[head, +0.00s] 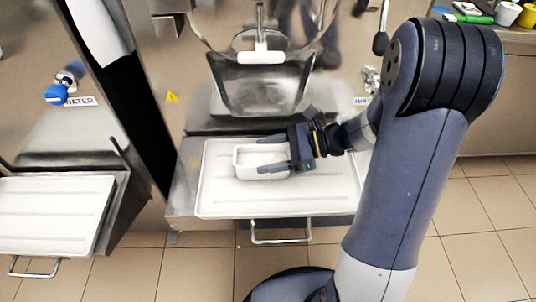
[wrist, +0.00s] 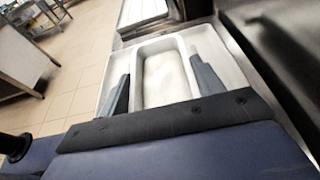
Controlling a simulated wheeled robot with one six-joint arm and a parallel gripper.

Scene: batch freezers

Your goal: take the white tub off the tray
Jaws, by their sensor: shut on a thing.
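The white tub (head: 242,159) is a small open rectangular container, over the middle of the white tray (head: 215,196) in the head view. In the wrist view the tub (wrist: 163,78) lies between the two dark fingers, one along each side. My gripper (head: 274,157) reaches in from the right and is shut on the tub, with a finger along its far side and one along its near side. The wrist view also shows my gripper (wrist: 158,83). The tub looks level. I cannot tell whether its base touches the tray.
The tray rests on a metal shelf with a handle (head: 281,241) below the freezer's dispensing chute (head: 260,85). A second white tray (head: 55,215) sits under another freezer at the left. A counter (head: 490,32) with small items is at the upper right. Tiled floor (head: 190,272) lies in front.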

